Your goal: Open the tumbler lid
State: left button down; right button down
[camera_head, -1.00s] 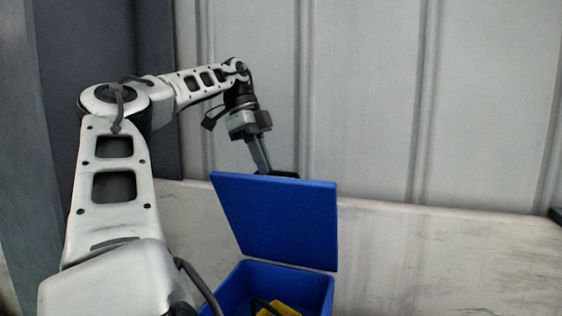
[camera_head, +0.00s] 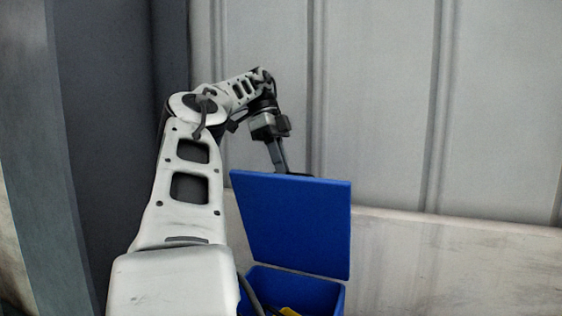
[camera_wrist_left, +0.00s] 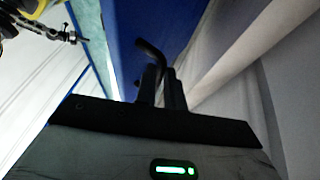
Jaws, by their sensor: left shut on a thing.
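The blue lid (camera_head: 295,225) stands raised, nearly upright, at the back of the blue box (camera_head: 325,290), whose lower part is cut off by the picture's bottom edge. My left gripper (camera_head: 280,160) reaches down behind the lid's top edge; its tips are partly hidden there. In the left wrist view, its two dark fingers (camera_wrist_left: 161,88) are close together at a black bent handle (camera_wrist_left: 150,48) beside the blue lid (camera_wrist_left: 128,35). The gripper is shut on this handle. My right gripper is out of view.
A yellow thing (camera_head: 289,311) lies in the box, mostly cut off. A grey ribbed wall (camera_head: 385,100) stands behind, with a pale low panel (camera_head: 450,265) at its foot. A dark column (camera_head: 105,130) stands at the left.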

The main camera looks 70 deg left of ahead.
pick_arm(q)
jog(key=c, duration=1.8)
grip_release()
jog(key=shift+s+a+f, duration=0.1)
jog(key=shift+a+f, duration=0.05)
jog(key=shift+f, duration=0.5)
jog(key=o, duration=0.3)
jog(key=shift+a+f, duration=0.15)
jog(key=shift+a, duration=0.05)
jog(key=shift+w, duration=0.2)
